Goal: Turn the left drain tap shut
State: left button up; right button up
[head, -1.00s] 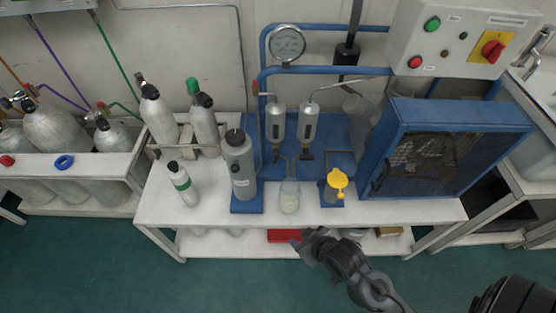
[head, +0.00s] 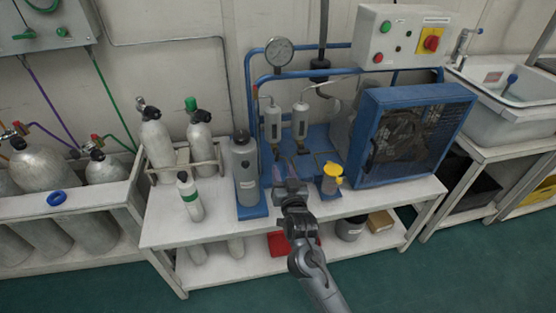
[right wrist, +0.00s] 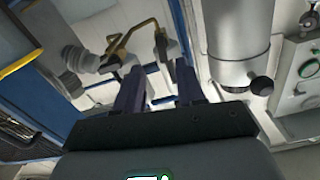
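Two grey separator cylinders, the left one (head: 272,123) and the right one (head: 300,120), stand side by side on the blue panel. The left drain tap is below the left cylinder and partly hidden by my gripper in the head view. In the right wrist view, turned around, the left tap (right wrist: 163,47) is just beyond the fingertips. The right tap with its brass pipe (right wrist: 122,45) is to its left there. My right gripper (head: 286,172) is in front of the taps, its fingers apart (right wrist: 160,90) with nothing clearly between them. My left gripper is not in view.
A tall grey canister (head: 245,172) stands left of my gripper, and a yellow-topped cup (head: 331,178) stands right. The blue caged compressor (head: 415,135) is further right. A pressure gauge (head: 279,51) is above. The bench front edge (head: 370,205) has some free room.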

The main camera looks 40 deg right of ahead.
aim_at(277, 157)
jog(key=w, duration=0.1)
jog(key=b, duration=0.1)
jog(key=w, duration=0.1)
jog(key=shift+w+d+f, duration=0.3)
jog(key=x, duration=0.1)
jog(key=b+x, duration=0.2)
jog(key=x, duration=0.1)
jog(key=shift+s+d+r, duration=0.1)
jog(key=shift+d+r, duration=0.15)
jog(key=shift+d, duration=0.1)
jog(key=shift+w+d, duration=0.1)
jog(key=shift+w, duration=0.25)
jog(key=shift+w+b, duration=0.2)
jog(key=shift+b, duration=0.15)
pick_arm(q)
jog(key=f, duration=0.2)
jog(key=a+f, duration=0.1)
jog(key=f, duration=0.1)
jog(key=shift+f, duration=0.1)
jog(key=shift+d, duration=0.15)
pick_arm(e)
jog(key=shift+w+d, duration=0.1)
grip_shut()
